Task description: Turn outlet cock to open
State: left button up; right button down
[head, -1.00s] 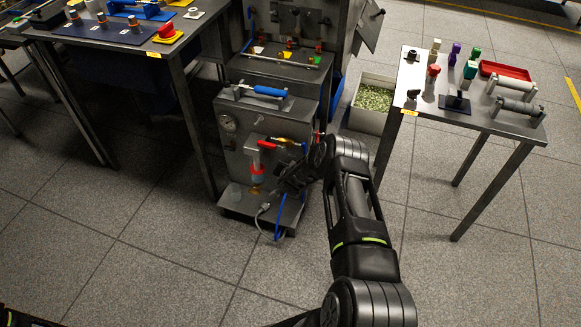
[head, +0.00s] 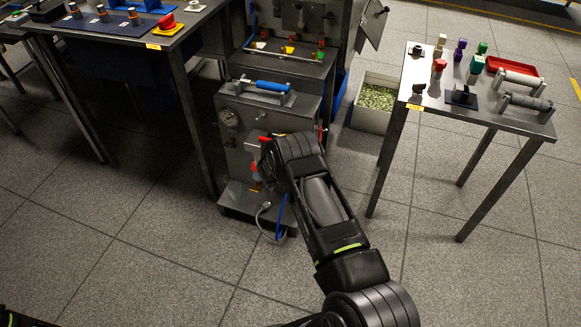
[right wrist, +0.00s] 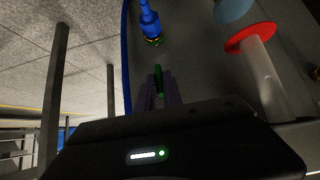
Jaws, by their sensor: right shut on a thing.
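The metal cabinet (head: 236,165) has a gauge (head: 228,117) and fittings on its front. My right arm covers much of that front in the head view and hides its gripper there. In the right wrist view my right gripper (right wrist: 158,88) is shut on a narrow green piece (right wrist: 158,76), which looks like a cock lever. Beyond it is a blue hose fitting (right wrist: 150,22) with a green and brass end. A pale cylinder with a red collar (right wrist: 250,38) is to the right of the fingers, apart from them. My left gripper is out of view.
A blue-handled bar (head: 262,87) lies on the cabinet top. A blue hose and grey cable (head: 266,222) hang at its lower front. A side table (head: 440,85) with several small parts stands right, and a workbench (head: 140,42) left. The floor in front is open.

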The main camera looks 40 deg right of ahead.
jog(key=shift+a+f, duration=0.15)
jog(key=c, duration=1.5)
grip_release()
jog(key=p+v, duration=0.2)
jog(key=v, duration=0.5)
jog(key=shift+s+a+r, duration=0.15)
jog(key=shift+s+r, duration=0.05)
jog(key=shift+r, duration=0.1)
